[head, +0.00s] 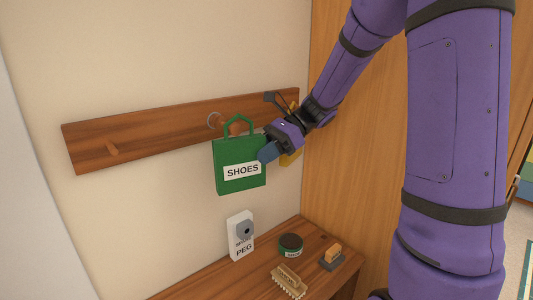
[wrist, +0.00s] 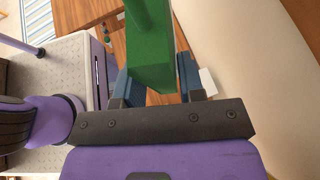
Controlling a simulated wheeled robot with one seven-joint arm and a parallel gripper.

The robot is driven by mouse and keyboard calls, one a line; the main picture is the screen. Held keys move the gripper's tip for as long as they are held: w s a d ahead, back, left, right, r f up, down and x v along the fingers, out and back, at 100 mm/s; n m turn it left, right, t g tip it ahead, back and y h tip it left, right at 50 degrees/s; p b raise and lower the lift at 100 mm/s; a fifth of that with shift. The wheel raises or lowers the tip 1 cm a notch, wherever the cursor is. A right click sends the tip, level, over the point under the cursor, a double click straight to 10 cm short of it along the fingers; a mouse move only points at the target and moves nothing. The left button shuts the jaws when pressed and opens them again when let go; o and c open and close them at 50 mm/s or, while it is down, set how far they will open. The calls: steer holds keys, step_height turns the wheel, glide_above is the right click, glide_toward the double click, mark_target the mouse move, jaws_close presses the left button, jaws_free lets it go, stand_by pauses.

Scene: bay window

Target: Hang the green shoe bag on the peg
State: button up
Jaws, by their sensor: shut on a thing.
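The green shoe bag (head: 240,180), with a white SHOES label, is upright in front of the wooden peg rail (head: 170,132). My gripper (head: 268,151) is shut on the bag's right edge. In the wrist view, the green bag (wrist: 152,62) is between the blue fingers of my gripper (wrist: 155,88).
A wooden panel (head: 350,150) stands at right.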

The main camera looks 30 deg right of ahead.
steer(key=shift+w+a+f, duration=0.15)
steer(key=shift+w+f, duration=0.2)
steer(key=shift+w, duration=0.45)
steer(key=shift+w+a+f, duration=0.15)
steer(key=shift+w+f, duration=0.15)
steer(key=shift+w, duration=0.5)
steer(key=o, duration=1.2)
